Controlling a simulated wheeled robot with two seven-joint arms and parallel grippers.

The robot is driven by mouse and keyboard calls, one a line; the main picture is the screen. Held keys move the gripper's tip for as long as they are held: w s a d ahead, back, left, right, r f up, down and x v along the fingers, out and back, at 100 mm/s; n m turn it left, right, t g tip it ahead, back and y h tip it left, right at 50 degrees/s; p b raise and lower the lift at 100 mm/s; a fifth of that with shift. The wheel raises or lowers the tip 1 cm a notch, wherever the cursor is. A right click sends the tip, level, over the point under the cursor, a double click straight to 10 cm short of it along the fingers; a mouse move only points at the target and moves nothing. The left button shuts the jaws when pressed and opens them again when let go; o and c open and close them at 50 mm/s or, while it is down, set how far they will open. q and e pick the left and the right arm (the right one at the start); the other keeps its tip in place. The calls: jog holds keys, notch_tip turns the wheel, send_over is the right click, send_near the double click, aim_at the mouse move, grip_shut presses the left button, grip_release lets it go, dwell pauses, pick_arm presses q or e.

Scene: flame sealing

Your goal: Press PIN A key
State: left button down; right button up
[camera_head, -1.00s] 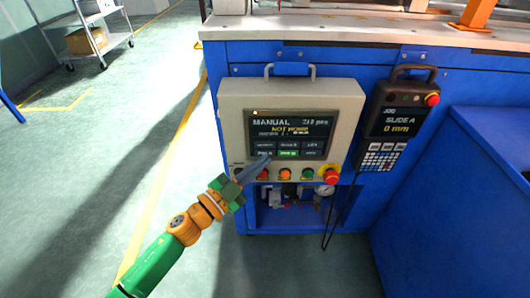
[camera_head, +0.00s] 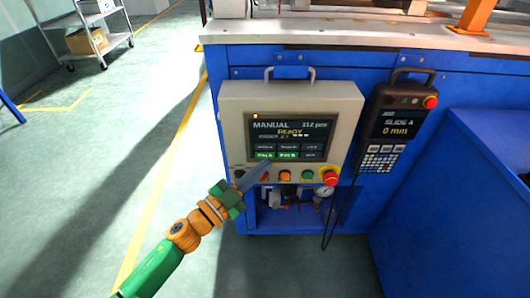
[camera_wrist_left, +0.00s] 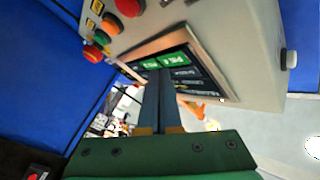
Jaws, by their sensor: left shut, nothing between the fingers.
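The control panel's screen (camera_head: 289,136) reads MANUAL, 212 pcs and READY. The PIN A key (camera_head: 264,155) is lit green in the screen's bottom-left row, beside the PIN B key (camera_head: 288,155), also green. Both keys show in the left wrist view, the PIN A key (camera_wrist_left: 149,64) close to my fingertips. My left gripper (camera_head: 267,163) is shut and empty, its tips just below the PIN A key in the head view. In the wrist view, the left gripper (camera_wrist_left: 166,74) points at the screen's lower edge. I cannot tell whether the tips touch the screen. My right gripper is not in view.
Below the screen is a row of push buttons, including an orange button (camera_head: 285,176), a green button (camera_head: 308,175) and a red emergency stop (camera_head: 330,177). A handheld pendant (camera_head: 395,118) reading SLIDE A, 0 mm hangs at the right. Open floor (camera_head: 110,170) lies at the left.

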pick_arm(q)
jog(key=shift+s, duration=0.1)
jog(key=s+p, duration=0.2)
jog(key=s, duration=0.3)
dwell(0.4)
jog(key=shift+w, duration=0.1)
dwell(0.5)
